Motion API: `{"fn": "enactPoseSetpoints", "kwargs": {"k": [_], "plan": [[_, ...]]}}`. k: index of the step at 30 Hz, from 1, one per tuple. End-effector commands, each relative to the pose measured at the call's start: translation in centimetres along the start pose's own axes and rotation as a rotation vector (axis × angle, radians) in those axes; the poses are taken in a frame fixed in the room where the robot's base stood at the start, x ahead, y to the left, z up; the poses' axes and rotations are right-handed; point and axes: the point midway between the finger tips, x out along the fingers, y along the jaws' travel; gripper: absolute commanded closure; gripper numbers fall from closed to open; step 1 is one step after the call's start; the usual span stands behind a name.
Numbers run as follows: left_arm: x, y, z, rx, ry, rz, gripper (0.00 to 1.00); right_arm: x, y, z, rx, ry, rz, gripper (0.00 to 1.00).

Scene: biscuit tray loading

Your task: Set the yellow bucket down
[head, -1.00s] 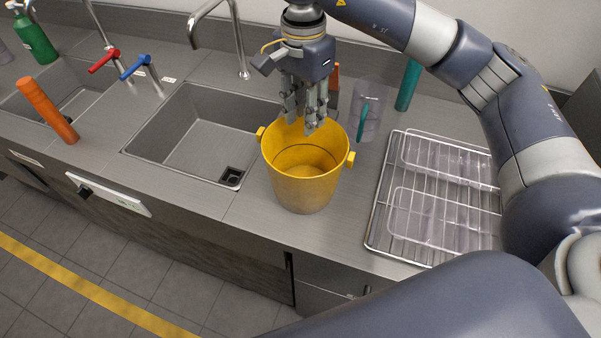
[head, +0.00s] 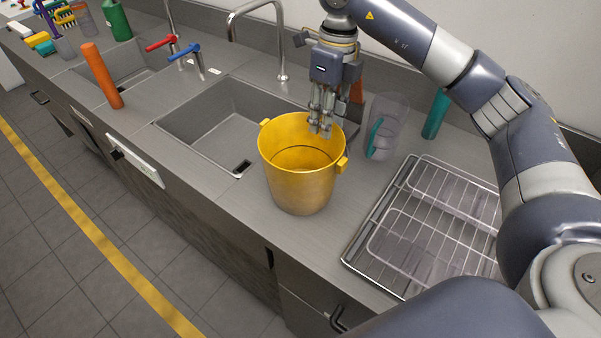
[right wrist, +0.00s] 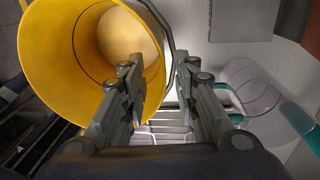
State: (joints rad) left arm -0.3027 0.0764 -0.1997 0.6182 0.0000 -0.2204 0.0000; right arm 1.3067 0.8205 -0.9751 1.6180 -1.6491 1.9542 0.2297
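The yellow bucket (head: 300,190) is upright on the grey counter (head: 232,212), between the sink and the wire rack, and looks empty. Its two side lugs show left and right. My right gripper (head: 321,130) points down at the bucket's far rim. In the right wrist view the bucket (right wrist: 92,75) fills the upper left. There the two fingers of the right gripper (right wrist: 157,72) stand apart, one over the bucket's mouth and one outside the rim, with a gap between them. My left gripper is out of view.
A sink (head: 205,135) is left of the bucket. A wire rack (head: 372,240) on a tray is at the right. A clear jug (head: 388,112) with a teal handle and a teal cylinder (head: 436,115) stand behind. An orange cylinder (head: 100,75) stands further left.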

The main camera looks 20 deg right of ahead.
Motion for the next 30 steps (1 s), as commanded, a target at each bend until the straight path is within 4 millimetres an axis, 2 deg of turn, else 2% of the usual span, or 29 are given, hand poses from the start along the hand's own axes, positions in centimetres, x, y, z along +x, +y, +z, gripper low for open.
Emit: {"fn": "enactPoseSetpoints", "kwargs": {"k": [3, 7, 11, 16, 20, 29, 30], "plan": [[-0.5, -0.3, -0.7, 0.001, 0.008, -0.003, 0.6, 1.9, 0.0, -0.1, -0.002, 0.004, 0.001, 0.72], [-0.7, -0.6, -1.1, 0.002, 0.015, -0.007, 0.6, 3.3, 0.0, 0.0, -0.003, 0.002, 0.0, 0.72], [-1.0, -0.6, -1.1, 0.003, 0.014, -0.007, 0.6, 4.1, 0.1, 0.0, -0.004, 0.003, 0.0, 0.72], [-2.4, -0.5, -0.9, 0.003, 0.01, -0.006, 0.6, 6.5, 0.1, 0.2, -0.005, 0.006, 0.002, 0.72], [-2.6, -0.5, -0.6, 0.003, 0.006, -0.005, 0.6, 8.3, 0.0, 0.3, -0.004, 0.002, 0.001, 0.72], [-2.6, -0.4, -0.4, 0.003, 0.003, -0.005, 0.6, 8.9, 0.0, 0.4, -0.005, 0.0, -0.001, 0.72], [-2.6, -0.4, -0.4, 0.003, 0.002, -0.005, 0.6, 8.9, 0.0, 0.3, -0.005, 0.0, -0.001, 0.79]]}}
